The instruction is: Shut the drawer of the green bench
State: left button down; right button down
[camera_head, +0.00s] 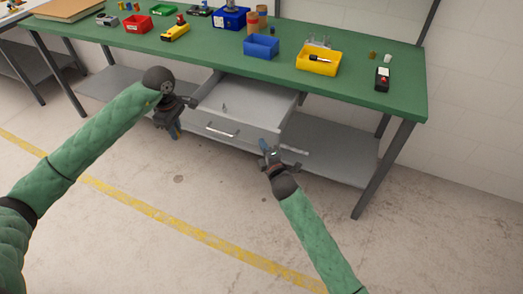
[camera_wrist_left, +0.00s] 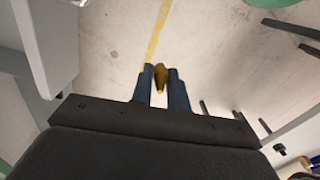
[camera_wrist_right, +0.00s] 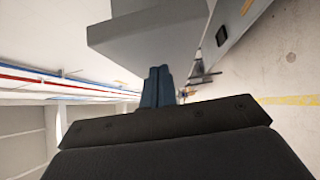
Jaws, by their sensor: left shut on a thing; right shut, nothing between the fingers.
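The green bench (camera_head: 210,48) has a grey drawer (camera_head: 222,130) pulled out under its top, with a bar handle on its front. A small upright item stands inside the drawer. My left gripper (camera_head: 175,133) points down left of the drawer front. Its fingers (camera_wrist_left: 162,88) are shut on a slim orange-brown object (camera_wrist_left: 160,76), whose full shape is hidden. My right gripper (camera_head: 264,147) is shut and empty, close to the right end of the drawer front. In the right wrist view its fingers (camera_wrist_right: 158,86) lie close to a grey panel (camera_wrist_right: 145,38); contact is unclear.
On the bench top are a blue bin (camera_head: 261,46), a yellow bin (camera_head: 318,61) with a tool in it, a red bin (camera_head: 137,24) and a dark device (camera_head: 383,78). A grey lower shelf (camera_head: 335,165) and bench legs stand beside the drawer. The floor in front is clear.

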aim_at(293, 105)
jog(key=shift+w+d, duration=0.1)
jog(key=shift+w, duration=0.15)
